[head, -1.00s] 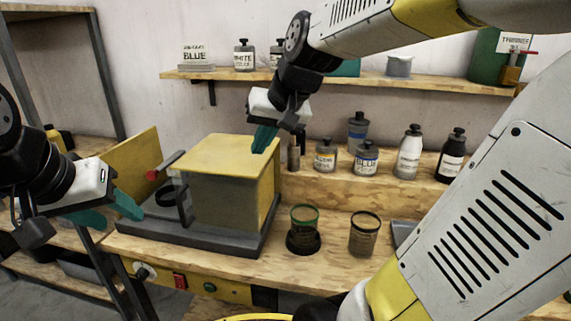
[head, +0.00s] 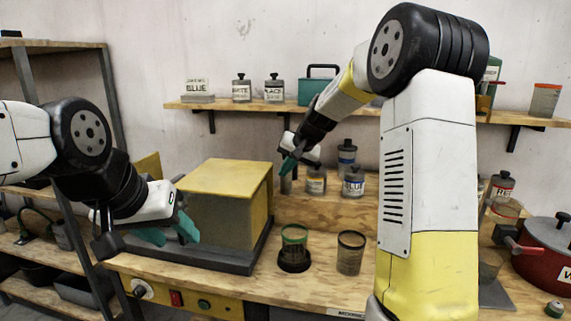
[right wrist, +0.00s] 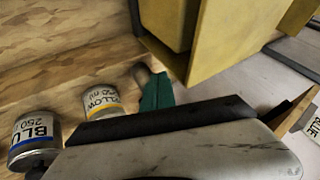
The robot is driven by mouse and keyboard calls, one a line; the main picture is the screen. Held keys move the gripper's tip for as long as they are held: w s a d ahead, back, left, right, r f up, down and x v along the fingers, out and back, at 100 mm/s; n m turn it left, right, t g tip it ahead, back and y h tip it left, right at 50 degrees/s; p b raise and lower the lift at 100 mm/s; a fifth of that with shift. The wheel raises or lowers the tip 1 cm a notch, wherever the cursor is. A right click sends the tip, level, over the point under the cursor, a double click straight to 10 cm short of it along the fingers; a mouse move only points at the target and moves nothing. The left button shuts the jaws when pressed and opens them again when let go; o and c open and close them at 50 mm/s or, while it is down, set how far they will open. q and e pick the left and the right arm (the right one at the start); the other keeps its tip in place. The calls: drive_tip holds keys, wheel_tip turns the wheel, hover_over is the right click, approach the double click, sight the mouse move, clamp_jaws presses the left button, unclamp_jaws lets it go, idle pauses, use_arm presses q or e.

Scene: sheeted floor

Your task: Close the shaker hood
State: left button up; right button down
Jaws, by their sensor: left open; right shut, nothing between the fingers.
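The shaker hood (head: 222,215) is a box with a yellow top and murky sides on a dark grey base (head: 235,262) on the wooden bench. A yellow panel (head: 148,163) stands out at its left, mostly hidden behind my left arm. My left gripper (head: 170,231) is open and empty in front of the hood's left side; contact cannot be told. My right gripper (head: 288,165) is shut and empty just right of the hood's back right corner. In the right wrist view its teal fingers (right wrist: 157,94) are close beside the hood's yellow edge (right wrist: 235,40).
A green-rimmed cup (head: 294,240) and a dark-rimmed cup (head: 350,252) stand right of the hood. A shelf (head: 250,105) runs above. A red pot (head: 543,250) is at far right.

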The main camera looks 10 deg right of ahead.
drive_tip(key=x, duration=0.4)
drive_tip(key=shift+a, duration=0.1)
drive_tip(key=w+a, duration=0.3)
drive_tip(key=a, duration=0.7)
drive_tip(key=w+a, duration=0.3)
drive_tip(key=a, duration=0.7)
drive_tip(key=shift+w, duration=0.25)
drive_tip(key=shift+a+r, duration=0.2)
drive_tip(key=shift+a, duration=0.05)
